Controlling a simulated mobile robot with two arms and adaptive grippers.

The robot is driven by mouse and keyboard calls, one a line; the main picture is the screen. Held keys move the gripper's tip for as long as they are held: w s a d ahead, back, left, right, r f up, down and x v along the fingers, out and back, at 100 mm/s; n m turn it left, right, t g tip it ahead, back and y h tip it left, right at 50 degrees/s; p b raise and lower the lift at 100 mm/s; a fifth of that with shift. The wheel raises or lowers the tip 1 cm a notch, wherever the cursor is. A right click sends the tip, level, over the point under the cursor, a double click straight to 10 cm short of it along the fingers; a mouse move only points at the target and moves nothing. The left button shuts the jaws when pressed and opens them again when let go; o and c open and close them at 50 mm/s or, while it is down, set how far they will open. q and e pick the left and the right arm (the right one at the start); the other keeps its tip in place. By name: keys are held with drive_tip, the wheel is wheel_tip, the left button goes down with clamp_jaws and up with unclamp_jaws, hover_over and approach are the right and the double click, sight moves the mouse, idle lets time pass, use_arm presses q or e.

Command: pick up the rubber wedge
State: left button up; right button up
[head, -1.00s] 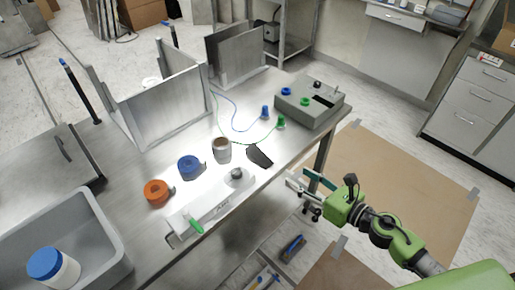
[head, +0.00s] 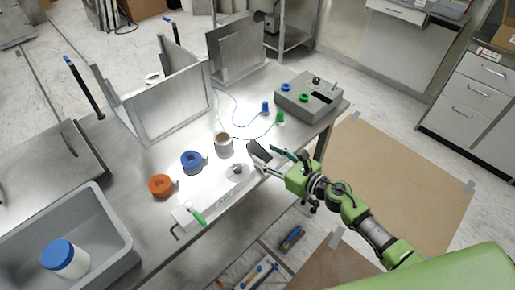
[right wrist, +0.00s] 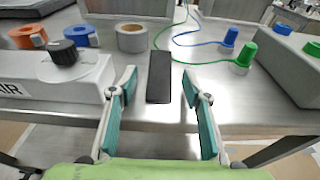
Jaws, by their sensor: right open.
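The rubber wedge is a dark, flat block (head: 259,149) near the front edge of the steel table in the head view. In the right wrist view the wedge (right wrist: 159,77) lies straight ahead, its near end between the two fingertips and apart from both. My right gripper (head: 268,161) is at the table's front edge, close to the wedge. In the right wrist view the right gripper (right wrist: 160,82) is open, with nothing held. My left gripper is not in view.
Left of the wedge are a grey tape roll (head: 224,146), blue tape (head: 191,161), orange tape (head: 161,185) and a white unit with a black knob (right wrist: 66,53). Right are blue and green plugs (right wrist: 243,56) with cables and a grey box (head: 309,99). A grey bin (head: 118,232) stands left.

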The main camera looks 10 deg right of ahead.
sight(263, 154)
drive_tip(key=x, duration=0.2)
drive_tip(key=shift+w+a+f, duration=0.1)
drive_tip(key=shift+w, duration=0.15)
drive_tip(key=shift+s, duration=0.1)
drive_tip(key=c, duration=1.2)
drive_tip(key=shift+r, duration=0.55)
wheel_tip(263, 154, up, 3)
drive_tip(key=shift+r+p, duration=0.1)
drive_tip(key=shift+p, duration=0.85)
drive_tip(key=s+a+r+p, duration=0.2)
drive_tip(key=s+r+p, duration=0.1)
drive_tip(key=s, duration=0.1)
drive_tip(key=s+a+r+p, duration=0.5)
drive_tip(key=s+p, duration=0.2)
drive_tip(key=shift+s+a+r, duration=0.35)
drive_tip(key=shift+r, duration=0.05)
